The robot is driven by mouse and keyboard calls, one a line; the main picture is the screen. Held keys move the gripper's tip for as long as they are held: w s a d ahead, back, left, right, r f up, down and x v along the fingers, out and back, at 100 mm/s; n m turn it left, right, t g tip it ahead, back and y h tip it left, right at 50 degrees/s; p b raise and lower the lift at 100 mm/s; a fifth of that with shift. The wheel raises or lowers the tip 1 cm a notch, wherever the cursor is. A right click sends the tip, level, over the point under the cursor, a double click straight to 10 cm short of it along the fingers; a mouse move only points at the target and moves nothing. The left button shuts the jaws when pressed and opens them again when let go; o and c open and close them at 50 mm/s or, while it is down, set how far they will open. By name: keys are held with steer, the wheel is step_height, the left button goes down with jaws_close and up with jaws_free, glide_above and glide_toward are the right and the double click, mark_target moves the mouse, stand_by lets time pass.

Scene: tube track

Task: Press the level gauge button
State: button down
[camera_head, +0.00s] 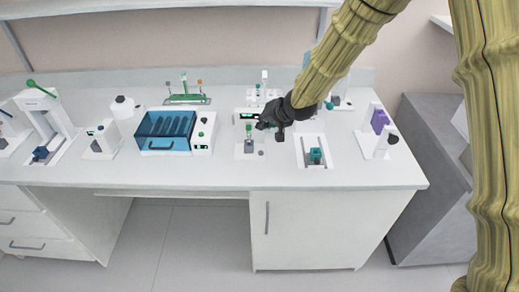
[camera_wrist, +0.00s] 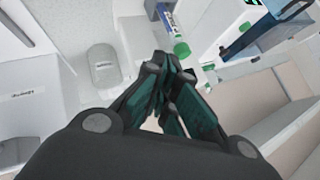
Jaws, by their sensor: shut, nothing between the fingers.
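My gripper (camera_head: 266,125) hangs over the right half of the white bench, just right of a green-capped tube (camera_head: 249,129) in a grey holder. In the wrist view the dark fingers with teal pads of my gripper (camera_wrist: 168,66) are drawn together and hold nothing. A white unit with a green display (camera_head: 246,116) stands right behind the tube, partly covered by my gripper. A small grey round spot (camera_head: 261,153) lies on the plate in front. I cannot tell which part is the level gauge button.
A blue-lidded box (camera_head: 166,131) with a white control panel (camera_head: 202,133) stands to the left. A teal block on a white plate (camera_head: 315,155) is to the right, and a purple-marked stand (camera_head: 378,124) farther right. The bench front edge is clear.

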steer(key=s, duration=0.1)
steer(key=b, duration=0.3)
glide_above(263, 152)
step_height(263, 152, down, 4)
steer(key=f+b, duration=0.1)
steer(key=w+f+b, duration=0.1)
steer(key=f, duration=0.1)
steer(key=shift+s+f+b, duration=0.2)
steer(key=shift+f+b, duration=0.15)
steer(key=shift+f, duration=0.65)
steer(key=shift+f, duration=0.1)
stand_by(0.7)
steer(key=shift+f, duration=0.3)
